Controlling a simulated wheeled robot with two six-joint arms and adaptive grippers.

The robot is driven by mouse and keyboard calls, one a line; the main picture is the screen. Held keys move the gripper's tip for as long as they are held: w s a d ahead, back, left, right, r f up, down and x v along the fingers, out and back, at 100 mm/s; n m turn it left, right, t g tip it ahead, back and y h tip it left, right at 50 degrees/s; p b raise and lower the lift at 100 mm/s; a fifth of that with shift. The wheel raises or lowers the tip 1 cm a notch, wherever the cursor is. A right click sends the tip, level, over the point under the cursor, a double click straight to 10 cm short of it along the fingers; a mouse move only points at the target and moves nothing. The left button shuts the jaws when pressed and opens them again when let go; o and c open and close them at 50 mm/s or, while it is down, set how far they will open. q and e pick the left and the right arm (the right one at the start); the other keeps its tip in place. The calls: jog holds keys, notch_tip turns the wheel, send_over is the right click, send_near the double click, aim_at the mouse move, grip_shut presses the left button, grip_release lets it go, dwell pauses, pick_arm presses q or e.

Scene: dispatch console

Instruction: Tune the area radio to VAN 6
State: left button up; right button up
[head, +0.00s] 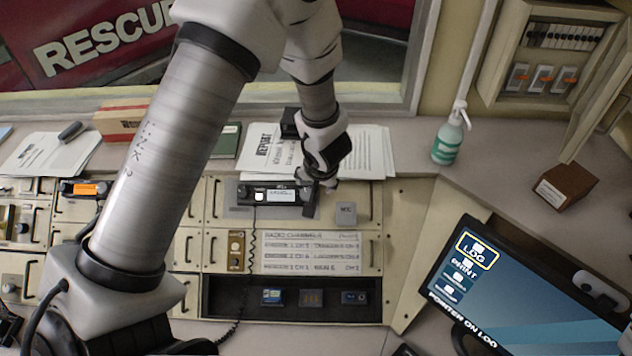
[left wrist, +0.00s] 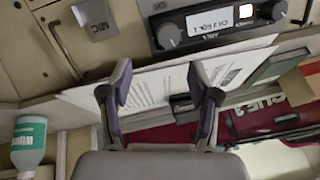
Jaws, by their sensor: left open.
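The area radio (head: 272,194) is a dark unit with a lit display, set in the console's upper middle. My right gripper is out of view.
Papers (head: 362,150) lie behind the radio. A MIC block (head: 346,213) sits to its right. A coiled cord (head: 250,235) hangs left of the card. A monitor (head: 520,290) stands at right, a green-labelled bottle (head: 449,140) at the back.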

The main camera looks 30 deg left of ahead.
aim_at(306, 194)
pick_arm(q)
jog(key=x, duration=0.8)
jog(key=shift+s+a+b, duration=0.25)
jog(key=shift+s+b, duration=0.1)
jog(key=shift+s, duration=0.05)
jog(key=shift+a+f, duration=0.1)
jog(key=shift+f, duration=0.1)
jog(key=shift+s+a, duration=0.2)
jog(key=shift+d+r, duration=0.1)
jog(key=c, duration=1.2)
